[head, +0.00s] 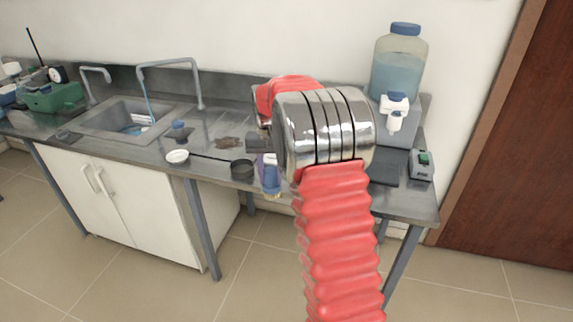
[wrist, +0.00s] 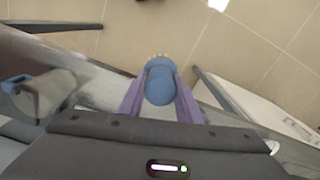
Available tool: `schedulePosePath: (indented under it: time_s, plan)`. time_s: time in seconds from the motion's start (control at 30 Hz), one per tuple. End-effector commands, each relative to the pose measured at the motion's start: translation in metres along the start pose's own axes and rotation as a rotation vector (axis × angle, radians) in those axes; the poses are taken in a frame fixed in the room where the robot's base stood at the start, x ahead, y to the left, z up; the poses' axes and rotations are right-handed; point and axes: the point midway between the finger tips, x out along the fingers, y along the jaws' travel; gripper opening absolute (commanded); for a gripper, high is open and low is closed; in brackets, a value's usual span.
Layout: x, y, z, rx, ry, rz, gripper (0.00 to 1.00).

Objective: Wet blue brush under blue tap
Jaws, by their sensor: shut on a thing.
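My gripper (head: 262,160) with purple fingers is shut on the blue brush (head: 271,181), near the front edge of the bench. In the wrist view the brush (wrist: 159,84) sits between both purple fingers (wrist: 160,108), its pale bristles pointing away from the gripper, over the floor. A white tap with a blue top (head: 394,108) is on the front of the water container (head: 399,70), to the right of the gripper. It also shows at the left of the wrist view (wrist: 45,95), apart from the brush. My arm hides part of the bench.
A sink (head: 110,122) with grey taps (head: 168,64) is on the left. A black cup (head: 242,169), a white dish (head: 177,157) and a blue-topped item (head: 179,131) stand on the bench (head: 213,122). A small grey device (head: 421,165) is at the right end.

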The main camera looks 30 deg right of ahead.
Motion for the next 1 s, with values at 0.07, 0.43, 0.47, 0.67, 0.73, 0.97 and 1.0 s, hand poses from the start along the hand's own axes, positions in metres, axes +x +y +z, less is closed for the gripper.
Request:
schedulePosePath:
  time_s: [0.07, 0.43, 0.47, 0.67, 0.73, 0.97, 1.0]
  plan:
    - [0.007, -0.017, 0.012, -0.068, -0.001, 0.0, 0.14]
    - [0.044, -0.111, 0.101, -0.452, 0.0, 0.0, 0.14]
    - [0.046, -0.117, 0.108, -0.475, 0.0, 0.0, 0.14]
    - [0.053, -0.14, 0.137, -0.569, 0.001, 0.0, 0.14]
    - [0.054, -0.141, 0.139, -0.577, 0.001, 0.0, 0.14]
    - [0.054, -0.141, 0.139, -0.577, 0.001, 0.0, 0.14]
    - [0.054, -0.141, 0.139, -0.577, 0.001, 0.0, 0.14]
